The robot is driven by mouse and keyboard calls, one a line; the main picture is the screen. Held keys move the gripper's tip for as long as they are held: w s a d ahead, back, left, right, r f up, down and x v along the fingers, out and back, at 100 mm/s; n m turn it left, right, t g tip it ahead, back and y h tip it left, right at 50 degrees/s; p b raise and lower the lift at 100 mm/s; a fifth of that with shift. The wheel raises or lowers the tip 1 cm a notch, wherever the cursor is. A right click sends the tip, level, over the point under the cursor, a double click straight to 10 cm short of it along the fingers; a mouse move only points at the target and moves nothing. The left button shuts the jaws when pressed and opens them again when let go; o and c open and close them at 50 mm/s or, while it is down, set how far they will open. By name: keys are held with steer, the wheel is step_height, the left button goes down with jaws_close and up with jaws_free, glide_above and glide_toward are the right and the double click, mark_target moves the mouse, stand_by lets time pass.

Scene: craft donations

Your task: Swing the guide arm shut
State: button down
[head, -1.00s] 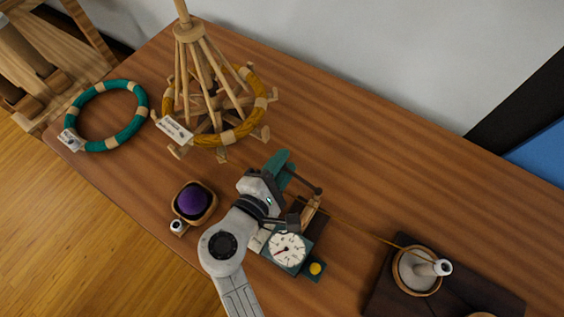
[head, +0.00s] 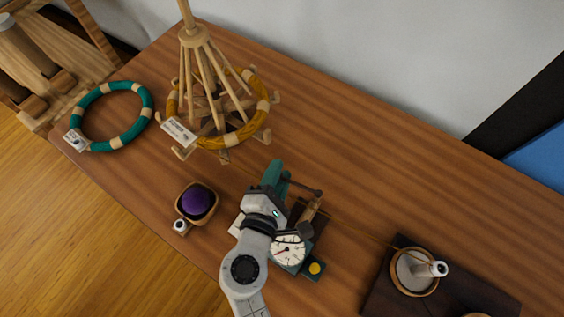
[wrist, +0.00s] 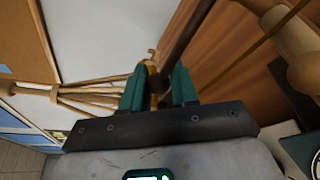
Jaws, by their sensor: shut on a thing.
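The guide arm (head: 305,188) is a thin dark rod with a round knob at its right end, beside the teal meter box (head: 289,268) with a white dial and yellow button. My gripper (head: 277,175) has its teal fingers at the rod's left end. In the wrist view, a dark brown bar, the guide arm (wrist: 184,38), runs between the fingers of my gripper (wrist: 160,85), which are shut on it. The wrist and fingers hide part of the rod and box.
A wooden skein winder (head: 193,37) with a mustard skein (head: 243,136) stands behind left. A teal ring skein (head: 91,97) lies farther left. A purple pincushion-like dish (head: 197,201) sits left of my wrist. A yarn strand runs right to a winder (head: 411,272) on a dark board.

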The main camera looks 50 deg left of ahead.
steer(key=shift+s+d+r+n+g+y+p, duration=0.1)
steer(key=shift+s+d+n+g+y+p, duration=0.1)
steer(key=shift+s+n+g+y, duration=0.25)
steer(key=shift+s+d+r+n+g+y+p, duration=0.1)
steer(key=shift+s+n+g+y+p, duration=0.15)
steer(key=shift+n+y, duration=0.4)
steer(key=c, duration=1)
jaws_free()
steer(key=shift+f, duration=0.1)
steer(key=shift+o, duration=0.2)
steer(key=shift+d, duration=0.1)
steer(key=b+v, duration=0.1)
steer(key=v, duration=0.9)
steer(key=shift+s+d+b, duration=0.25)
steer(key=shift+b, duration=0.1)
steer(key=shift+c, duration=0.3)
